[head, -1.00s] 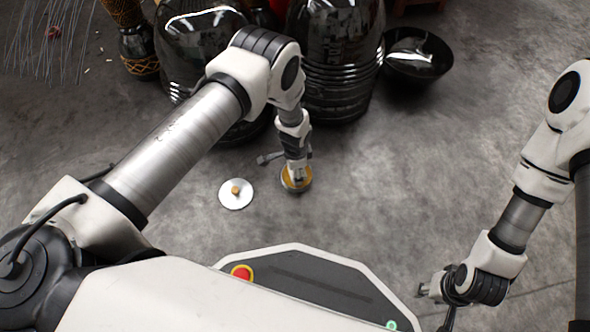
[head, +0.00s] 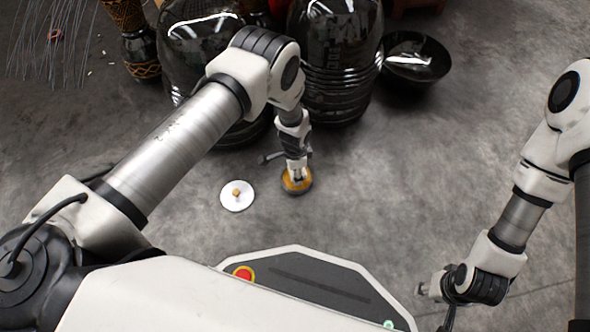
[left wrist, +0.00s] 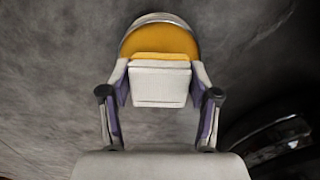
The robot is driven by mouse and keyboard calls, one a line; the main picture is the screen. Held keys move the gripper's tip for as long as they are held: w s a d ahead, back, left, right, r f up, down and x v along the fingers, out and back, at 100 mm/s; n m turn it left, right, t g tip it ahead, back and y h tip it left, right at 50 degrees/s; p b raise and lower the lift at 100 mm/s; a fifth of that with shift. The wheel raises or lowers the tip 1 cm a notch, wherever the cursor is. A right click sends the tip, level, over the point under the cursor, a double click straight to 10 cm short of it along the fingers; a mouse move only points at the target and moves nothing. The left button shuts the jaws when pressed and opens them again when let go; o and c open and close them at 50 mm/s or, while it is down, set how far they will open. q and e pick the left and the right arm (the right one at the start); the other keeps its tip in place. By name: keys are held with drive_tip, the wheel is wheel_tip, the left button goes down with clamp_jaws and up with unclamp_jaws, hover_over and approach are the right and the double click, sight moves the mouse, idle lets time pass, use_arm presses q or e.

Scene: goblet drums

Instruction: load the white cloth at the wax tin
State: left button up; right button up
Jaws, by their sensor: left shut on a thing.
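The wax tin (head: 297,188) stands on the floor ahead of me, a low round tin with yellow-orange wax inside. It also shows in the left wrist view (left wrist: 158,40), with a silver rim. My left gripper (head: 296,172) points down over the tin. It is shut on the folded white cloth (left wrist: 160,88), which sits between the two fingers at the tin's near side. A yellow strip runs along the cloth's far edge; I cannot tell whether the cloth presses on the wax. My right gripper (head: 428,290) is low at the right, away from the tin; its fingers are unclear.
A white disc with a small gold knob (head: 237,195) lies left of the tin. Large glossy black drums (head: 336,60) stand behind my left arm, with a black bowl (head: 413,60) to their right. The floor right of the tin is clear.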

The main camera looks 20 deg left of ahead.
use_arm(q)
wheel_tip(320, 180, up, 5)
drive_tip(key=p, duration=0.4)
idle(0.6)
drive_tip(key=w+a+r+n+p, duration=0.1)
drive_tip(key=w+r, duration=0.6)
drive_tip(key=r, duration=0.4)
drive_tip(key=w+a+r+p, duration=0.1)
drive_tip(key=w+r, duration=0.5)
drive_tip(key=r, duration=0.5)
drive_tip(key=s+r+n+p, duration=0.3)
drive_tip(key=s+r+p, duration=0.2)
drive_tip(key=r+p, duration=0.8)
drive_tip(key=s+a+r+n+p, duration=0.1)
drive_tip(key=s+r+n+p, duration=0.3)
drive_tip(key=r+p, duration=0.9)
drive_tip(key=s+r+n+p, duration=0.3)
drive_tip(key=s+r+p, duration=0.2)
drive_tip(key=r+p, duration=0.8)
wheel_tip(320, 180, up, 8)
drive_tip(key=shift+s+a+f+p, duration=0.25)
drive_tip(key=shift+s+a+p, duration=0.05)
drive_tip(key=shift+a+p, duration=0.1)
